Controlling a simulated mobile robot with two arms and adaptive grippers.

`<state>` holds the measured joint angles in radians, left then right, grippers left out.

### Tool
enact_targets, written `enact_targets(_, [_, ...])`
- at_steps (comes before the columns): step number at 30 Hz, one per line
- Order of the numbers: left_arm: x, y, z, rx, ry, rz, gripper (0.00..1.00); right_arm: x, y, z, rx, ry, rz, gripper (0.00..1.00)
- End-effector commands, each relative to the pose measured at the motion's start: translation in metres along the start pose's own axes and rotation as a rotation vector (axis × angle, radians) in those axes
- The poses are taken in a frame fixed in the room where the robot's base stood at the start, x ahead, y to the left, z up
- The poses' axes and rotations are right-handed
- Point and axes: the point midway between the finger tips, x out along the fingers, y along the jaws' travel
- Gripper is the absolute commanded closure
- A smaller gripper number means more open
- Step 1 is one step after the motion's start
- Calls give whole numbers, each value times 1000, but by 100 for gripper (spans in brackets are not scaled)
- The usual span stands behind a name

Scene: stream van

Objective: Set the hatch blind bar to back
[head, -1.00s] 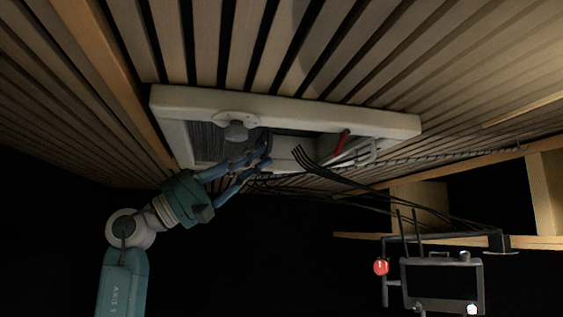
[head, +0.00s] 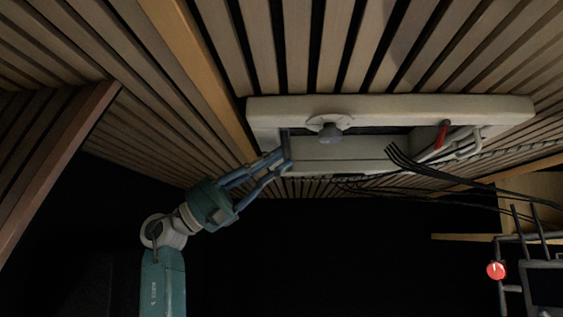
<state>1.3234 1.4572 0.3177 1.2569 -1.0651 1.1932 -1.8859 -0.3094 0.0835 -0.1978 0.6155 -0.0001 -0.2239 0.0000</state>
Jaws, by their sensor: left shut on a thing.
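The ceiling hatch has a pale frame (head: 400,108) in the slatted ceiling. The blind bar (head: 286,143) is a dark, thin bar near the left end of the hatch opening. My left gripper (head: 284,162), with blue fingers, is shut on the bar and partly hides it. The blind is gathered at the left end, mostly out of sight, and the opening to the right of the bar shows a pale inner panel. My right gripper is not in view.
A grey knob (head: 330,133) sits on the hatch frame's near-middle edge. A red handle (head: 441,135) is at its right end. Black cables (head: 440,178) hang to the right. A red ball-like light (head: 496,270) is at lower right. Below the hatch is dark.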

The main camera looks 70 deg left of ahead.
Motion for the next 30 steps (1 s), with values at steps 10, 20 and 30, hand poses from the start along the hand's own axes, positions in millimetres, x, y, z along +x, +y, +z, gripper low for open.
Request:
enact_targets(10, [0, 0, 1, 0, -1, -1, 76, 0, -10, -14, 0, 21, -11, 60])
enact_targets(20, [-7, 0, 1, 0, -3, 0, 76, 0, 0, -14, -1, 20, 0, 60])
enact_targets(30, [-63, 1, 0, -1, 0, 4, 76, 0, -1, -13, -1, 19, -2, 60])
